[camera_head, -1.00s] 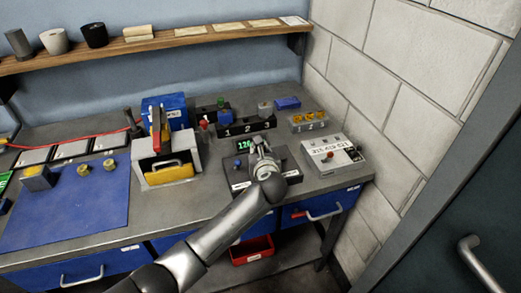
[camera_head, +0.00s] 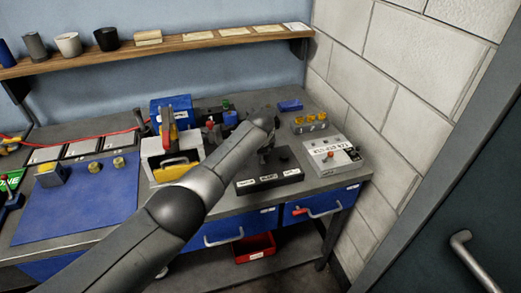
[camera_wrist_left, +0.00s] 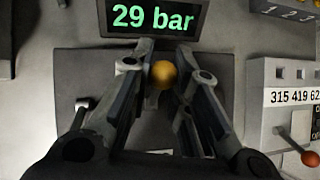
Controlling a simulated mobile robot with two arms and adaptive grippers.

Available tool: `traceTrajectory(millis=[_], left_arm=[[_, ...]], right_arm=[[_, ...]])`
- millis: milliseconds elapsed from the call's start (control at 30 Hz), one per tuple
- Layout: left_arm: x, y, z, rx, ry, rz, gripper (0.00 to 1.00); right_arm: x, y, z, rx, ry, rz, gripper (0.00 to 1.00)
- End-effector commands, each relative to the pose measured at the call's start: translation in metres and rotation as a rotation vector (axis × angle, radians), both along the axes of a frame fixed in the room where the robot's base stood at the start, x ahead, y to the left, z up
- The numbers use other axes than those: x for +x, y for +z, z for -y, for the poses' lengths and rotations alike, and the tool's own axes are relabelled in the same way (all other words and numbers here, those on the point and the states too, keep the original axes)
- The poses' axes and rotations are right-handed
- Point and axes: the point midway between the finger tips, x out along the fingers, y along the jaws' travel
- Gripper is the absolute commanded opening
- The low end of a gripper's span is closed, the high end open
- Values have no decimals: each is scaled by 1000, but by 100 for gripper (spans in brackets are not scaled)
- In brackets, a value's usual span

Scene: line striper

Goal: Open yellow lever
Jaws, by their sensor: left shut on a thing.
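The yellow lever (camera_wrist_left: 163,75) shows in the left wrist view as a round yellow knob seen from above. My left gripper (camera_wrist_left: 164,58) is shut on it, with one finger on each side. The lever's shaft is hidden below the knob. The knob is in front of a display (camera_wrist_left: 152,17) that reads "29 bar" in green. My right gripper is not in view.
Right of the unit stands a grey box (camera_head: 332,157) with a red-knobbed lever; it also shows in the wrist view (camera_wrist_left: 290,82). Behind it is a block with yellow knobs (camera_head: 310,123). A white holder with a yellow part (camera_head: 172,160) stands left. A brick wall bounds the right.

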Motion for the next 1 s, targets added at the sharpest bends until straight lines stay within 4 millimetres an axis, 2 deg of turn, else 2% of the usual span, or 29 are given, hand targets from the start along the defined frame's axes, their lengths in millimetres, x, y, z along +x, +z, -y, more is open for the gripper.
traceTrajectory(millis=[33,300,900,933,1000], left_arm=[[1,-2,0,-6,1,-11,0],[1,-2,0,-22,0,-68,0],[1,-2,-1,-28,1,-86,0],[1,-2,-1,-28,1,-86,20],[1,-2,-1,-28,1,-86,29]], right_arm=[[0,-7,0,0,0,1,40],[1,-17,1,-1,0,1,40],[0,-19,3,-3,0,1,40],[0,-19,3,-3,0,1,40],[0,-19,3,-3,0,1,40]])
